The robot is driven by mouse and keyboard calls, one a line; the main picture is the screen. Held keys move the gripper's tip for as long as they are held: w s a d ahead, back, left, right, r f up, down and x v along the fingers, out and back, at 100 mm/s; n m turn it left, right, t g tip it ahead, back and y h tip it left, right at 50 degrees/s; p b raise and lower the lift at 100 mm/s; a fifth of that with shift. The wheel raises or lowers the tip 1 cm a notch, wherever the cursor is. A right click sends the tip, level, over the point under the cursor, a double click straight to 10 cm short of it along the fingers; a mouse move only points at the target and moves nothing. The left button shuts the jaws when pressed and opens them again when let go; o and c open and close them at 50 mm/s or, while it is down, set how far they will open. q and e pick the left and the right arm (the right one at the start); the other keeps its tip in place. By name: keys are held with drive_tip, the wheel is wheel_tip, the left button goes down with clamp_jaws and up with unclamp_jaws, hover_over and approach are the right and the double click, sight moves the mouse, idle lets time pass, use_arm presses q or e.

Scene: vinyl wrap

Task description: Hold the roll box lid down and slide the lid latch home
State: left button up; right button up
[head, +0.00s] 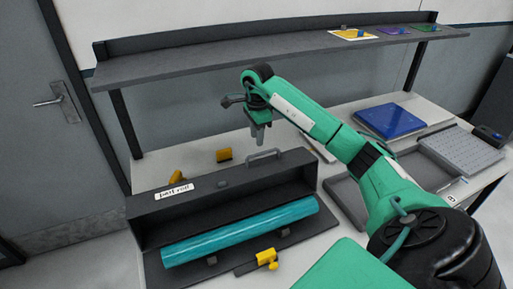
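The dark roll box (151,234) stands on the table with its inside showing. Its lid (230,184) appears raised at the back, with a white label and a grey handle (263,155) at its upper edge. A teal roll (240,232) lies lengthwise in the box. A yellow latch (266,256) sits at the front edge, right of the middle. My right gripper (258,142) points down above and behind the lid handle, apparently apart from it. Its fingers look close together, but their gap is unclear. My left gripper is out of view.
A grey shelf (270,55) spans the back above the table. Small yellow pieces (224,155) are behind the box. To the right are a dark tray (349,200), a blue slab (390,121) and a grey gridded block (461,149). My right arm crosses this side.

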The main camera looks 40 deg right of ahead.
sight(257, 154)
wheel_tip(257, 154, down, 7)
drive_tip(key=shift+r+p, duration=0.2)
drive_tip(key=shift+p, duration=0.65)
clamp_jaws()
